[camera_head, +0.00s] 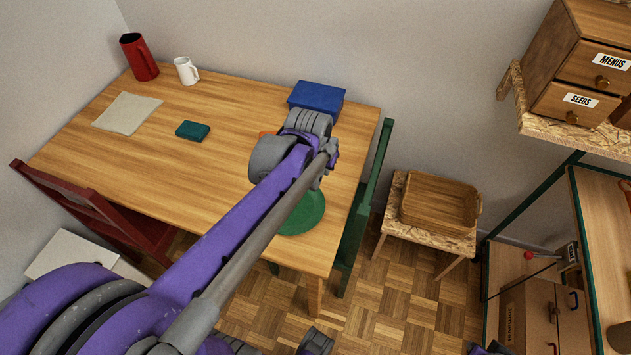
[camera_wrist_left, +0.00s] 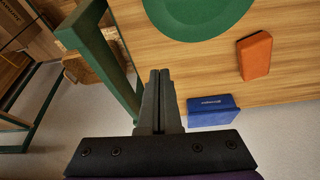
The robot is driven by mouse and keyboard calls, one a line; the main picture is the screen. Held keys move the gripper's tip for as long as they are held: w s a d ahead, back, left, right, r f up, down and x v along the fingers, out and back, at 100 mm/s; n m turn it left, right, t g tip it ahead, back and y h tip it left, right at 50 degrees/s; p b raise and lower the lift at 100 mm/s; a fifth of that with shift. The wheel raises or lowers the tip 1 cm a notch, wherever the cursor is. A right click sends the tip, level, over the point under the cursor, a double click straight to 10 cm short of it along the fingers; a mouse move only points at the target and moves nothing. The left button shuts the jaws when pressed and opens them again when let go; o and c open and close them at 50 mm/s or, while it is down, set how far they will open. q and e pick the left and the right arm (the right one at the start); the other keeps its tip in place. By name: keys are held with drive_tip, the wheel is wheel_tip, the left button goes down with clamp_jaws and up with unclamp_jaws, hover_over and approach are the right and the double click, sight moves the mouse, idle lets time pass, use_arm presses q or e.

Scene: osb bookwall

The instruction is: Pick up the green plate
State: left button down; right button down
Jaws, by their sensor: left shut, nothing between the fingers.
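The green plate (camera_head: 303,216) lies on the wooden table near its right front corner, partly hidden by my left arm in the head view. In the left wrist view the plate (camera_wrist_left: 198,14) is at the top, cut off by the frame. My left gripper (camera_wrist_left: 160,73) is shut and empty. Its fingertips show below and left of the plate in the wrist view, apart from it, close to the table edge. My left arm hides its fingers in the head view.
A green chair (camera_head: 365,205) stands against the table's right edge; its frame (camera_wrist_left: 98,60) is close to my left fingers. A blue box (camera_head: 316,97) and an orange block (camera_wrist_left: 255,55) lie near the plate. A teal box (camera_head: 193,131), cloth, white mug and red pitcher are farther left.

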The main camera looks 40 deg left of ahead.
sight(301, 214)
use_arm(q)
drive_tip(key=shift+n, duration=0.5)
drive_tip(key=w+a+f, duration=0.2)
drive_tip(key=f, duration=0.2)
drive_tip(key=w+a+f+b, duration=0.1)
drive_tip(key=w+a+f, duration=0.1)
drive_tip(key=w+f, duration=0.1)
drive_tip(key=w+a+f+b, duration=0.1)
drive_tip(key=w+a+f, duration=0.1)
drive_tip(key=f, duration=0.3)
drive_tip(key=shift+w+a+f, duration=0.2)
drive_tip(key=shift+a+f, duration=0.05)
drive_tip(key=shift+a, duration=0.2)
drive_tip(key=shift+s+d+r, duration=0.1)
drive_tip(key=shift+s+d, duration=0.1)
drive_tip(key=shift+s, duration=0.4)
drive_tip(key=shift+s+d+r, duration=0.1)
drive_tip(key=shift+s+d, duration=0.1)
drive_tip(key=shift+s, duration=0.4)
drive_tip(key=shift+s+d, duration=0.2)
drive_tip(key=shift+s, duration=0.45)
drive_tip(key=s+d, duration=0.1)
drive_tip(key=s, duration=0.2)
drive_tip(key=s+d, duration=0.1)
drive_tip(key=s, duration=0.3)
drive_tip(key=s+d, duration=0.1)
drive_tip(key=s, duration=0.3)
drive_tip(key=shift+s+d+p, duration=0.25)
drive_tip(key=shift+d+p, duration=0.1)
drive_tip(key=shift+p, duration=0.05)
